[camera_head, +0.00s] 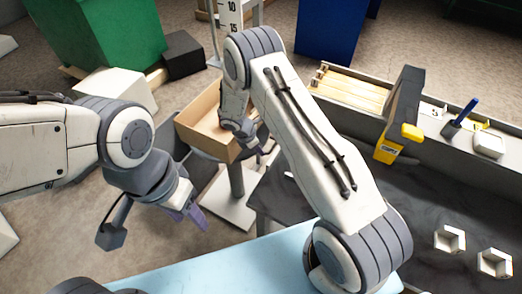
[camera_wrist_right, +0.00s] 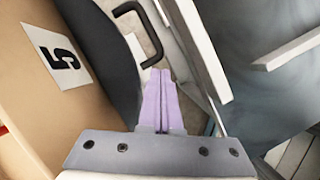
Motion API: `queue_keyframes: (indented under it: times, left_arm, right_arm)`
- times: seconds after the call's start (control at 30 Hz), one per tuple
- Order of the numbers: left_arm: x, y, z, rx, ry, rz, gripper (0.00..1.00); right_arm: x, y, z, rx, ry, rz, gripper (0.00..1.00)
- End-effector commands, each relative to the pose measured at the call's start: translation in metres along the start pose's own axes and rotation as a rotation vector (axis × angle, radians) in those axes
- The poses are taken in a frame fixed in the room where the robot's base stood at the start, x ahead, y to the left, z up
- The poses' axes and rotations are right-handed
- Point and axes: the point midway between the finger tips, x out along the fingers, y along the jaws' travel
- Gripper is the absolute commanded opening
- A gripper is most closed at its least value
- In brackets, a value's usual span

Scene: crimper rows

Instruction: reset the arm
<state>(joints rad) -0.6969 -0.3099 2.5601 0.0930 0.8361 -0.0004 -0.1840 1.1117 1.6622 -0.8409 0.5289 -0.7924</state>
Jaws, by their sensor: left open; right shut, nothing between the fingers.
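My left gripper (camera_head: 190,214) hangs at the left of the head view, over the floor in front of the light blue surface. Its purple fingers are apart and hold nothing. My right arm reaches from the lower right up and over to the tan box, and my right gripper (camera_head: 264,151) points down beside that box's right side, partly hidden by the arm. In the right wrist view the purple fingers of my right gripper (camera_wrist_right: 161,100) lie together with nothing between them.
The open tan box (camera_head: 190,133) stands on a pedestal; a tan wall with a "5" label (camera_wrist_right: 57,54) fills the wrist view's left. A dark handle (camera_wrist_right: 139,30) shows ahead of the fingers.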

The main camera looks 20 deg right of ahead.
Motion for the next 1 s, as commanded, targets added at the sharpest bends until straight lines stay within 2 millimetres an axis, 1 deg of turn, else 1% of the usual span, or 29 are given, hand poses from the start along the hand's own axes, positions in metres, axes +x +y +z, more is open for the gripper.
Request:
queue_keyframes:
  times: [0.03, 0.3, 0.4, 0.53, 0.73, 0.8, 0.87, 0.97, 1.0]
  left_arm:
    - [-0.011, 0.001, -0.001, 0.000, 0.000, 0.000, 0.50]
    - [-0.049, 0.004, -0.003, 0.000, 0.000, 0.000, 0.50]
    - [-0.059, 0.004, -0.003, 0.000, 0.000, 0.000, 0.50]
    - [-0.066, 0.005, -0.004, 0.000, 0.000, 0.000, 0.50]
    - [-0.065, 0.005, -0.004, 0.000, 0.000, 0.000, 0.50]
    - [-0.065, 0.005, -0.004, 0.000, 0.000, 0.000, 0.50]
    - [-0.066, 0.005, -0.004, 0.000, 0.000, 0.000, 0.50]
    - [-0.067, 0.005, -0.004, 0.000, 0.000, 0.000, 0.50]
    - [-0.068, 0.005, -0.004, 0.000, 0.000, 0.000, 0.50]
  right_arm:
    - [-0.012, 0.000, 0.002, 0.000, 0.000, 0.001, 0.00]
    - [-0.060, -0.002, 0.007, 0.003, -0.001, -0.001, 0.00]
    - [-0.074, -0.003, 0.007, 0.005, 0.000, -0.002, 0.00]
    - [-0.083, -0.004, 0.008, 0.007, 0.000, -0.004, 0.00]
    - [-0.084, -0.004, 0.008, 0.010, 0.000, -0.004, 0.00]
    - [-0.090, -0.004, 0.008, 0.023, 0.002, 0.000, 0.00]
    - [-0.104, -0.004, 0.007, 0.052, 0.006, 0.004, 0.00]
    - [-0.146, -0.009, 0.004, 0.144, 0.023, 0.016, 0.00]
    - [-0.168, -0.014, 0.002, 0.194, 0.035, 0.021, 0.00]
